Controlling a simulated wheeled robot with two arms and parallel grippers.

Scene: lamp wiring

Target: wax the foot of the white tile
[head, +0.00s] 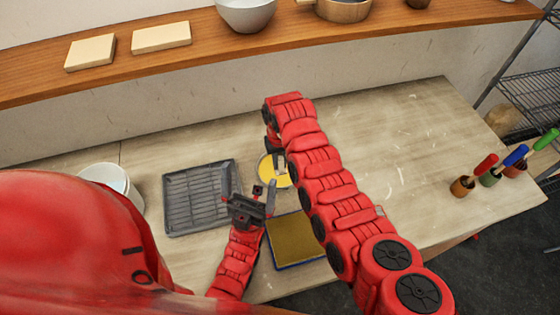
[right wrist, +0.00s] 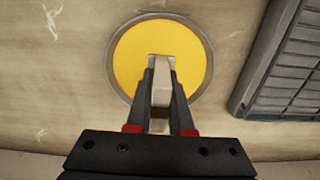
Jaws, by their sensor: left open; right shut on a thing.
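A round grey-rimmed dish of yellow wax (head: 265,176) lies on the bench, and it also shows in the right wrist view (right wrist: 130,58). My right gripper (right wrist: 162,82) is shut on the white tile (right wrist: 161,93), a narrow pale piece between the fingers. The tile is over the yellow wax; I cannot tell whether its foot touches it. In the head view my right arm hides most of this gripper. My left gripper (head: 249,189) is open and empty, left of the dish, between the grey ribbed tray and the blue-edged tray.
The grey ribbed tray (head: 180,203) lies left of the dish. The blue-edged tray (head: 292,240) with a brown-yellow bed is in front. A white bucket (head: 115,180) stands at left. Several coloured-handled tools in pots (head: 463,187) stand at right.

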